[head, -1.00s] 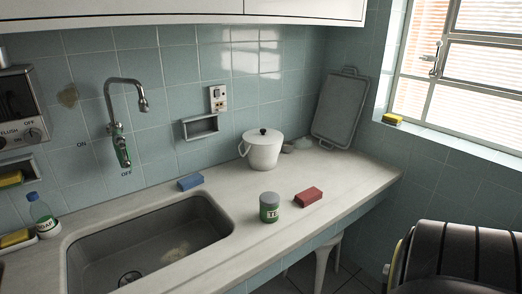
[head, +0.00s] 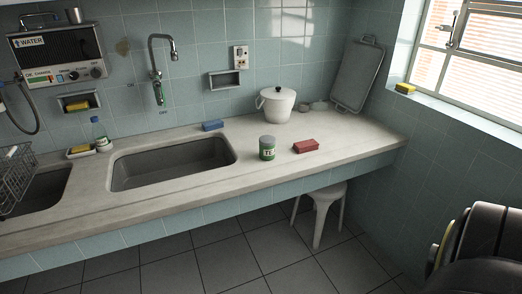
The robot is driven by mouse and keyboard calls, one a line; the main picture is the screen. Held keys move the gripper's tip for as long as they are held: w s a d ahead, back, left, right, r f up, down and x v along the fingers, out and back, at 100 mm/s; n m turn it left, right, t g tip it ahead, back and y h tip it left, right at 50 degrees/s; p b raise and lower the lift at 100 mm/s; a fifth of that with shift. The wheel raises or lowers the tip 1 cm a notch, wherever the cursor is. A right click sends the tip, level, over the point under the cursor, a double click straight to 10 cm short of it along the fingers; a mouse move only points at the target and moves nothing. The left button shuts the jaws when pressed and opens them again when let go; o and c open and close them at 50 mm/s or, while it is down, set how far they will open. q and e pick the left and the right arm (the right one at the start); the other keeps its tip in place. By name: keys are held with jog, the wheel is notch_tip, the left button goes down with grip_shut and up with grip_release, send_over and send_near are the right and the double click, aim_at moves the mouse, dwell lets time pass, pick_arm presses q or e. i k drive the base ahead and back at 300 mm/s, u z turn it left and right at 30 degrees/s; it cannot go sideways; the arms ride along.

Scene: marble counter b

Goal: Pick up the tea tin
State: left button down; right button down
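The tea tin (head: 267,148) is a small green can with a grey lid and a pale label. It stands upright on the marble counter (head: 215,184), just right of the sink, near the front edge. A red block (head: 305,146) lies a short way to its right, apart from it. Neither of my grippers shows in the head view, and nothing touches the tin.
A sink (head: 172,163) lies left of the tin. A white lidded pot (head: 276,104) stands behind it, a blue block (head: 212,125) behind the sink. A white stool (head: 322,205) stands under the counter. A black rounded object (head: 475,250) fills the lower right. Floor in front is clear.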

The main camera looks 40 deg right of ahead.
aim_at(266, 142)
jog(key=u, duration=0.75)
jog(key=i, duration=0.8)
jog(key=z, duration=2.6)
